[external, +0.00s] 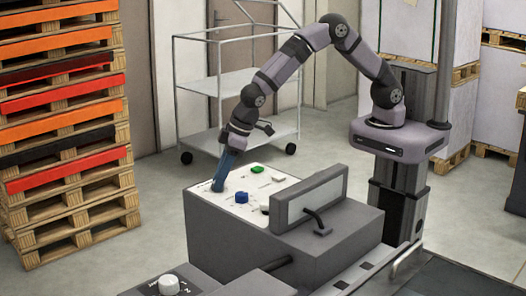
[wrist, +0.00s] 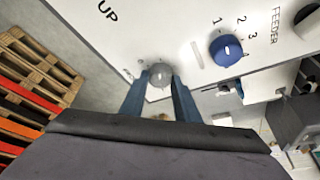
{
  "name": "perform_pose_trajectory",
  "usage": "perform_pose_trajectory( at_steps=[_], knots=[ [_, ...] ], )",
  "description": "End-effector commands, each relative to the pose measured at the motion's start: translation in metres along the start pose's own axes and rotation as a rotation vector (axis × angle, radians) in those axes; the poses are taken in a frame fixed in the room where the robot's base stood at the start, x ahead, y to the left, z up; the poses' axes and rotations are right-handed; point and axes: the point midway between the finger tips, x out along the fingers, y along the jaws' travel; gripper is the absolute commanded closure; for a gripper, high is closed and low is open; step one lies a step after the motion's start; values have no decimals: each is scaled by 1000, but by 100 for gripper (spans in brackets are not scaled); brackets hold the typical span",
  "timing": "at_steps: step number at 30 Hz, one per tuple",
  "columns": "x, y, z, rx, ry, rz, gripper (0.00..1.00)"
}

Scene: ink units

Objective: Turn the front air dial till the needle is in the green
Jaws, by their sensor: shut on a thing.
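My gripper (external: 219,186) reaches down to the left edge of the white control panel (external: 215,208). In the wrist view its two blue fingers (wrist: 160,84) are shut on a small round grey knob (wrist: 160,72), one finger on each side. The knob's label is not readable, so I cannot tell whether it is the front air dial. In the external view the fingers hide this knob. No gauge needle or green zone can be made out in either view.
A blue dial (wrist: 226,50) with numbers stands beside the held knob, near the word FEEDER. A green button (external: 257,169) sits farther back. A grey box (external: 310,198) rises on the panel's right. A white knob (external: 168,284) is on a lower front surface.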

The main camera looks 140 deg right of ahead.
Motion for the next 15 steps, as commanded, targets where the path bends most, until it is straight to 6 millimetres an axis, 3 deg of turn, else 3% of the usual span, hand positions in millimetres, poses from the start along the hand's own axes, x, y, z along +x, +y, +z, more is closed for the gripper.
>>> perform_pose_trajectory(
  at_steps=[15],
  knots=[
    [4, -5, 0, 444, 2, 183, 94]
  ],
)
